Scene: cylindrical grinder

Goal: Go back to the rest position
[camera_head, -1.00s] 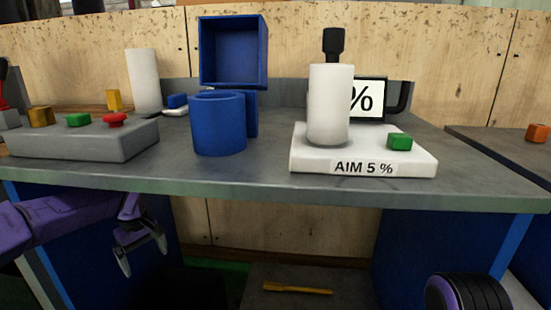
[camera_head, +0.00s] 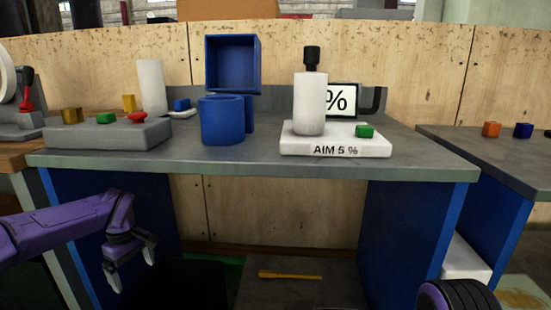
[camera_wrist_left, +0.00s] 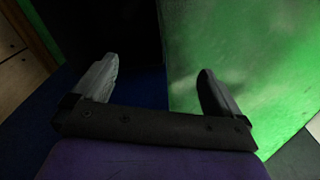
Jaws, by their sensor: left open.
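My left gripper (camera_head: 130,270) hangs below the front edge of the grey workbench (camera_head: 250,170), at the lower left of the head view. It is open and empty, with its fingers pointing down. In the left wrist view its two fingers (camera_wrist_left: 158,85) stand wide apart, with nothing between them. A dark round part of my right arm (camera_head: 460,295) shows at the lower right of the head view. My right gripper is not in view.
On the bench stand a grey button box (camera_head: 108,135), a blue cup (camera_head: 222,120), a blue open bin (camera_head: 232,63) and a white bottle (camera_head: 310,105) on a scale (camera_head: 335,145). A yellow-handled tool (camera_head: 290,275) lies below. A second table (camera_head: 500,155) is at right.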

